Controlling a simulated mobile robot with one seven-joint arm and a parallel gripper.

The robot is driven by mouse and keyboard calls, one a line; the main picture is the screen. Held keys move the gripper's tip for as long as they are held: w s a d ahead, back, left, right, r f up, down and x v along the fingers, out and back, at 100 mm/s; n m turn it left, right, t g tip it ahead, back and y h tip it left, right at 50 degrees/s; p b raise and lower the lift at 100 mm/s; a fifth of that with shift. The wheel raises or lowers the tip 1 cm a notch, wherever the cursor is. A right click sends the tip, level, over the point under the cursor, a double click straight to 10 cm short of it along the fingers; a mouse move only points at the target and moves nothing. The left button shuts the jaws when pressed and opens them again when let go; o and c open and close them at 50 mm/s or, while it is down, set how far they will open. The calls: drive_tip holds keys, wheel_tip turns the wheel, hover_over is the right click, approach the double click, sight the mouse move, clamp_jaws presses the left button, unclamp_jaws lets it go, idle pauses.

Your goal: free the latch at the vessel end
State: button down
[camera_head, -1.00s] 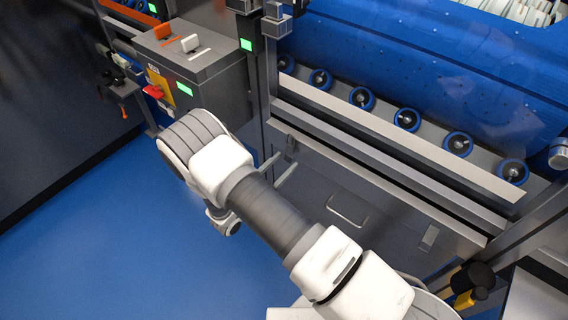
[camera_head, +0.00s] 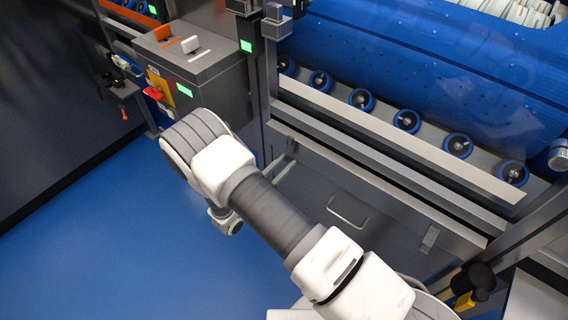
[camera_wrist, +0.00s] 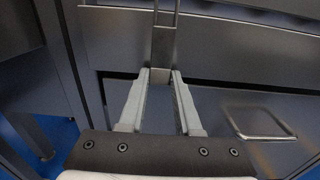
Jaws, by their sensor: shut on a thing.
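A grey metal latch (camera_wrist: 162,48) stands upright against the dark panel in the wrist view. My gripper (camera_wrist: 160,76) is shut on its lower end, with one finger at each side. In the head view my gripper (camera_head: 283,170) shows partly behind my arm, at the left end of the panel below the vessel. The vessel is a large blue drum (camera_head: 430,55) at the upper right. A second grey latch (camera_head: 430,238) lies on the right part of the same panel, apart from my gripper.
A wire handle (camera_head: 347,211) sits on the panel between the latches; it also shows in the wrist view (camera_wrist: 262,122). A grey control box (camera_head: 205,70) with levers stands at the left. A row of blue rollers lies above the panel. The blue floor (camera_head: 90,240) is clear.

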sight(287, 161)
drive_tip(key=shift+r, duration=0.1)
drive_tip(key=r+g+y+p, duration=0.1)
drive_tip(key=p, duration=0.1)
drive_tip(key=s+a+r+g+y+p, duration=0.1)
drive_tip(key=g+p, duration=0.1)
drive_tip(key=p, duration=0.1)
drive_tip(key=shift+s, duration=0.15)
drive_tip(key=g+y+p, duration=0.1)
drive_tip(key=r+g+y+p, duration=0.1)
drive_tip(key=p, duration=0.1)
drive_tip(key=s+g+y+p, duration=0.1)
drive_tip(key=p, duration=0.1)
drive_tip(key=shift+a+r+g, duration=0.35)
drive_tip(key=shift+r+g, duration=0.05)
wheel_tip(287, 161, up, 3)
drive_tip(key=g+y+p, duration=0.2)
drive_tip(key=p, duration=0.3)
drive_tip(key=g+y+p, duration=0.2)
drive_tip(key=p, duration=0.3)
drive_tip(key=shift+s+a+f+g, duration=0.1)
drive_tip(key=shift+a+g, duration=0.05)
drive_tip(key=shift+g, duration=0.25)
drive_tip(key=shift+p, duration=0.55)
drive_tip(key=shift+f, duration=0.1)
